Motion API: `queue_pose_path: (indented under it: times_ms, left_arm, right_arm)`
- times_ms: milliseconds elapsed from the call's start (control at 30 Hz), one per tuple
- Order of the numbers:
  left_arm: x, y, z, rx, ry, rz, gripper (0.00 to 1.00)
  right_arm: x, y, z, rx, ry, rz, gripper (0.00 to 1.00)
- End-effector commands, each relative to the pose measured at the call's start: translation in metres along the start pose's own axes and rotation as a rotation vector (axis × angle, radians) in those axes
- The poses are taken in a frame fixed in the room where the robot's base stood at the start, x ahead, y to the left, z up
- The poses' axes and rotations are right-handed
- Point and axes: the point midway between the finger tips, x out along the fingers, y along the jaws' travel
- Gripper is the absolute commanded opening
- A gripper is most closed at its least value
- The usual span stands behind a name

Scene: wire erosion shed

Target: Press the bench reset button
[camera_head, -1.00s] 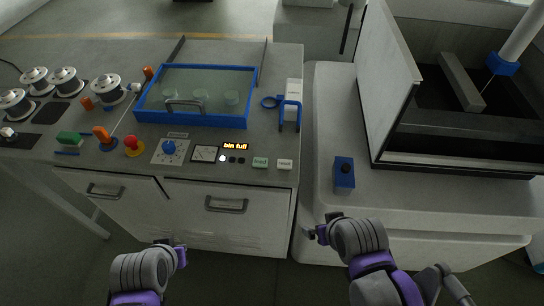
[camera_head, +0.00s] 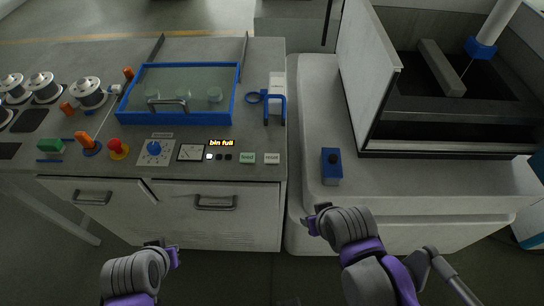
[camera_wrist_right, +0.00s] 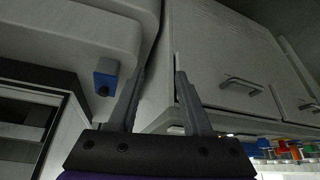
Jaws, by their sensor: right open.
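The reset button is a small pale key (camera_head: 272,158) at the right front corner of the bench top (camera_head: 262,138) in the head view. A greenish key (camera_head: 247,158) sits just left of it. My right gripper (camera_head: 312,220) is in front of and below the bench edge, to the right of the reset button and apart from it. In the right wrist view its two fingers (camera_wrist_right: 160,75) stand apart with nothing between them. My left gripper (camera_head: 172,254) is low in front of the drawers; its fingers are too small to read. The reset button cannot be made out in the wrist view.
A lit "bin full" display (camera_head: 221,143), a gauge (camera_head: 191,152), a blue knob (camera_head: 154,148) and a red button (camera_head: 118,148) line the bench front. A blue-framed glass lid (camera_head: 180,120) lies behind. A blue box (camera_head: 331,167) is on the machine at right.

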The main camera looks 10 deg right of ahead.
Motion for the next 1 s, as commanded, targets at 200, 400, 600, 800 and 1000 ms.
queue_pose_path:
  times_ms: [200, 400, 600, 800, 1000]
  left_arm:
    - [0.0000, 0.0000, 0.0000, 0.000, 0.000, 0.000, 0.00]
    - [0.0000, 0.0000, 0.0000, 0.000, 0.000, 0.000, 0.00]
    - [0.0000, 0.0000, 0.0000, 0.000, 0.000, 0.000, 0.00]
    - [0.0000, 0.0000, 0.0000, 0.000, 0.000, 0.000, 0.00]
    - [0.0000, 0.0000, 0.0000, 0.000, 0.000, 0.000, 0.00]
  right_arm:
    - [0.0000, 0.0000, 0.0000, 0.000, 0.000, 0.000, 0.08]
    - [0.0000, 0.0000, 0.0000, 0.000, 0.000, 0.000, 0.00]
    - [0.0000, 0.0000, 0.0000, 0.000, 0.000, 0.000, 0.00]
    - [0.0000, 0.0000, 0.0000, 0.000, 0.000, 0.000, 0.00]
    - [0.0000, 0.0000, 0.0000, 0.000, 0.000, 0.000, 0.00]
